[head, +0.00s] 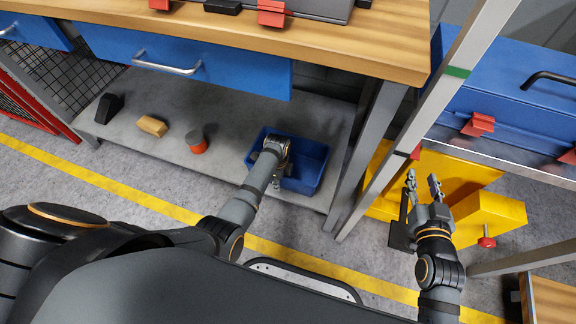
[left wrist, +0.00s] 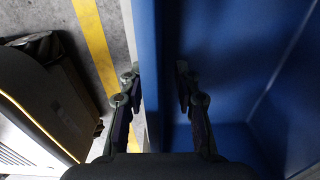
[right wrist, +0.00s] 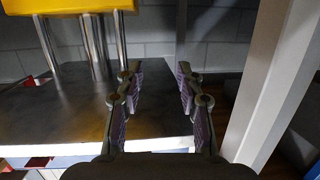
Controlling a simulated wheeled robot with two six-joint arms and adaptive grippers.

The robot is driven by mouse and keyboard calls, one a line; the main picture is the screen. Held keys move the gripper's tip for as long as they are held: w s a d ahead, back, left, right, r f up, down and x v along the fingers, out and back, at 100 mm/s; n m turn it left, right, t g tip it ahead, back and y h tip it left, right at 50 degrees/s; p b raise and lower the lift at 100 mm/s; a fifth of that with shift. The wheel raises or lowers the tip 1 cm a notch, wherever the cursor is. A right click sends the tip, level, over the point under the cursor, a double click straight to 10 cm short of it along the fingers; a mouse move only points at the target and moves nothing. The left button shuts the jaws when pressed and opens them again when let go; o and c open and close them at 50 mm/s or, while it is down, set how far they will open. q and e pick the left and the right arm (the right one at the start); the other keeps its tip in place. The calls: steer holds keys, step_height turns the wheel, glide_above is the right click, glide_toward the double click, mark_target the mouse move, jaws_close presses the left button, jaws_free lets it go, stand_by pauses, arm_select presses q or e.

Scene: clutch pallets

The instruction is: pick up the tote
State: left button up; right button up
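The tote is an open blue bin (head: 318,156) on the grey lower shelf under the workbench. My left gripper (head: 268,168) is at its near wall, partly hidden by my own wrist in the head view. In the left wrist view my left gripper (left wrist: 157,85) is open. Its fingers straddle the tote's blue wall (left wrist: 150,40), one outside and one inside, with a gap on the inner side. The tote looks empty where its inside shows. My right gripper (head: 422,180) is open and empty, away to the right of the tote; it also shows open in the right wrist view (right wrist: 157,78).
The bench's wooden top (head: 340,50) overhangs the shelf. A grey post (head: 372,140) stands right of the tote. Yellow equipment (head: 490,212) is near my right gripper.

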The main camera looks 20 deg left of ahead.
arm_select(q)
steer(key=shift+f, duration=0.25)
jaws_close()
arm_select(e)
steer(key=r, duration=0.1)
steer(key=r+t, duration=0.1)
steer(key=r, duration=0.1)
steer(key=shift+w, duration=0.35)
